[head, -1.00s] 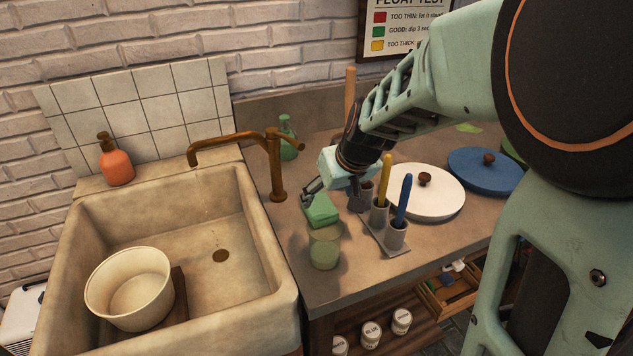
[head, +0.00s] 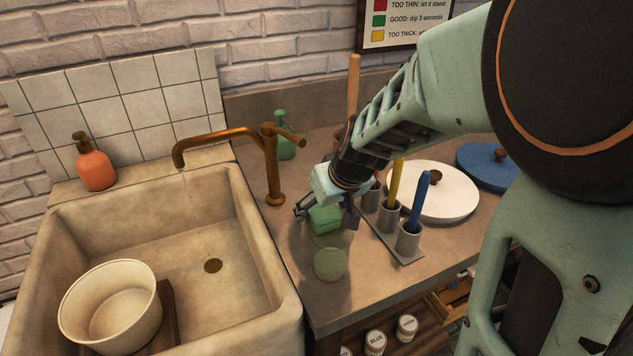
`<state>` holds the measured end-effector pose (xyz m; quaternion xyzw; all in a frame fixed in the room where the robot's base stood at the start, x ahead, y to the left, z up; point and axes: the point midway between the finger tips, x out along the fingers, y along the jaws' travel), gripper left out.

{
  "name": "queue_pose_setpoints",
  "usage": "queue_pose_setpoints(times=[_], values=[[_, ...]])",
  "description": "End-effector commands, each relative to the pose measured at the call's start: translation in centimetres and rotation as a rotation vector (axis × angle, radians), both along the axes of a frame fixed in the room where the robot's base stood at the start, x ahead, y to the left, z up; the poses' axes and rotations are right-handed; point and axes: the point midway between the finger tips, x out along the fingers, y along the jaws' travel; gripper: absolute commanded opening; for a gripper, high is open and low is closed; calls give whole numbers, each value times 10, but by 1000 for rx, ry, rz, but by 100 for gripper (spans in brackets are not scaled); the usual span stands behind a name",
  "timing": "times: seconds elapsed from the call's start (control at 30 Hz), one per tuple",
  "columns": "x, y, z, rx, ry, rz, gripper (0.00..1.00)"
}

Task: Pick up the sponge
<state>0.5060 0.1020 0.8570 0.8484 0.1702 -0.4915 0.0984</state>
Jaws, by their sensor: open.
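The green sponge (head: 325,219) is on the counter right of the sink, behind a greenish translucent jar (head: 331,262). It seems to sit on or just behind that jar; I cannot tell which. My gripper (head: 327,217) comes down from above right with its fingers apart, one at the sponge's left side and one at its right. The sponge shows between the fingers, and its top is partly hidden by the gripper's body. I cannot tell whether the fingers touch it.
A holder (head: 406,254) with a yellow and a blue handle stands close right of my gripper. A brass faucet (head: 271,165) rises to the left, beside the sink (head: 205,225). A white lid (head: 450,200) and a green bottle (head: 284,140) stand farther back.

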Motion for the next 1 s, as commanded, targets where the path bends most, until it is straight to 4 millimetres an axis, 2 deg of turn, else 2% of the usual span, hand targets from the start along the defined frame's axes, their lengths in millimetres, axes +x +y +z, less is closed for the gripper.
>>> queue_pose_setpoints(times=[0.07, 0.33, 0.77, 0.87, 1.0], values=[[0, 0, 1, 0, 0, 0, 67], [0, 0, 1, 0, 0, 0, 39], [0, 1, 3, 0, 0, 1, 36], [-1, 3, 8, -1, -1, 3, 36], [-1, 4, 26, 0, -3, 2, 36]])
